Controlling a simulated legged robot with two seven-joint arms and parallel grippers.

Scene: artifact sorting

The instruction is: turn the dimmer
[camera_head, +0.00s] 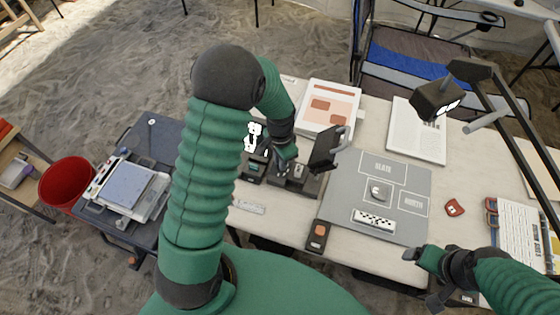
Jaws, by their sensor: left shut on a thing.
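My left gripper (285,170) reaches down over a dark, low device (308,186) near the table's middle and is shut on a small part there. The fingers hide most of that part; it may be the dimmer's knob, but I cannot make out its shape. My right gripper (430,277) is low at the right, over the table's front edge and apart from the device. Its fingers are too unclear to tell open from shut.
A grey sorting mat (345,205) with a grey object and a dotted white block (374,220) lies right of the device. A small dark box with orange marks (318,237) lies in front. A desk lamp (437,100) overhangs the right. A red bin (67,182) stands far left.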

